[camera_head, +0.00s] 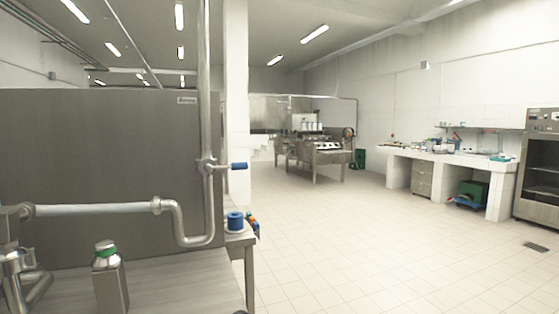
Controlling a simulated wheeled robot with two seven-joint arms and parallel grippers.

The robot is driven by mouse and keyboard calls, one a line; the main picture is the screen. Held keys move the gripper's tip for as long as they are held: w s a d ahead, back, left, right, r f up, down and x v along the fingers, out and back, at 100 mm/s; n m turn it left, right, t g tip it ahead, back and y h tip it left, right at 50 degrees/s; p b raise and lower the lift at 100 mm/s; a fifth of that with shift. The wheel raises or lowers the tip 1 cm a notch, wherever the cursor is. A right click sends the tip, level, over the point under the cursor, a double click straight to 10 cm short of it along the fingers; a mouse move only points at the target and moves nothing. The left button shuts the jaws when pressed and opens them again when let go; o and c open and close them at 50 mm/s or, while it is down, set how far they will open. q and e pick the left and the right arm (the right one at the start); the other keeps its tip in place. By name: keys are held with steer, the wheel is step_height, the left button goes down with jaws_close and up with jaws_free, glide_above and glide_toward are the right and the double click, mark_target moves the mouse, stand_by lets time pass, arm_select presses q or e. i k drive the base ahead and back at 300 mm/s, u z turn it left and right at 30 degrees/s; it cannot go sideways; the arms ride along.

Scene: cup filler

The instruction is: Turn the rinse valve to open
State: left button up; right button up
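A valve with a blue lever handle (239,165) sits on a vertical metal pipe (204,80) left of the middle of the head view. Its handle points right and lies about level. The valve body (207,166) joins the pipe, which bends at the bottom into a horizontal pipe (95,209) running left. No label shows that names it the rinse valve. Neither of my grippers is in view, and nothing touches the handle.
A grey metal panel (90,150) stands behind the pipes. A metal container with a green band (107,252) is at the lower left. A blue spool-like object (235,222) sits at the table (180,285) corner. Open tiled floor (360,240) lies to the right.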

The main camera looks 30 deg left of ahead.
mark_target(208, 169)
steer(key=i, duration=3.7)
steer(key=u, duration=3.25)
